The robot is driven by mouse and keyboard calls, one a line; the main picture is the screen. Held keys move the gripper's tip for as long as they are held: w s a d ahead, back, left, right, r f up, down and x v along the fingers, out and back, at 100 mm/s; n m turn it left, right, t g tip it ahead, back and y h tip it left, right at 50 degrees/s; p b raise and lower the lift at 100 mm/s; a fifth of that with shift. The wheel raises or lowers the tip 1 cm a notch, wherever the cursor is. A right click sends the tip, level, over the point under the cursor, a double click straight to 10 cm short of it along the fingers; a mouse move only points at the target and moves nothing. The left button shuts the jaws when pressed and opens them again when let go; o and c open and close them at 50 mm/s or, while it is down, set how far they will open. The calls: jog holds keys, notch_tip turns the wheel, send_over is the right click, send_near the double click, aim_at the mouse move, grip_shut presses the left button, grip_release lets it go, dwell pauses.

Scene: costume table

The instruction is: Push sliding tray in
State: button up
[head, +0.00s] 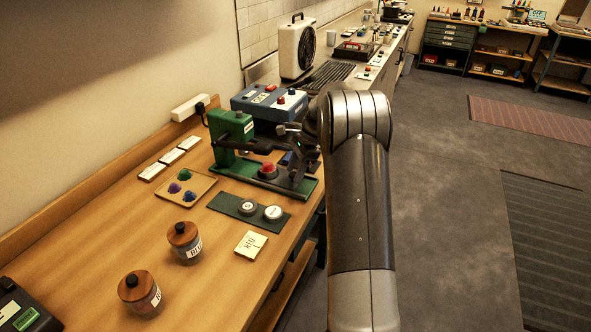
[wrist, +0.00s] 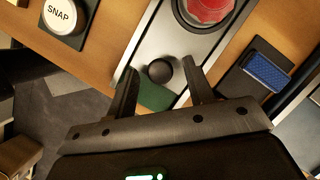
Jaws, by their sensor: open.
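The sliding tray (wrist: 178,48) shows in the wrist view as a pale metal plate with a round black knob (wrist: 160,71) near its close end. A red round piece (wrist: 208,10) in a dark ring sits on it farther up; the red piece also shows in the head view (head: 267,168) at the green press (head: 231,132). My gripper (wrist: 162,86) is open, with one finger on each side of the tray's knob end. The knob appears between or just beyond the fingertips; I cannot tell whether they touch. In the head view my arm hides part of the tray.
A white SNAP button (wrist: 64,14) lies left of the tray in the wrist view, and a blue pad (wrist: 266,72) on a dark block lies right. In the head view, two lidded jars (head: 184,239) (head: 140,292) and a dish (head: 187,186) stand on the bench.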

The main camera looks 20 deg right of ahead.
jog(key=shift+c, duration=0.6)
grip_shut()
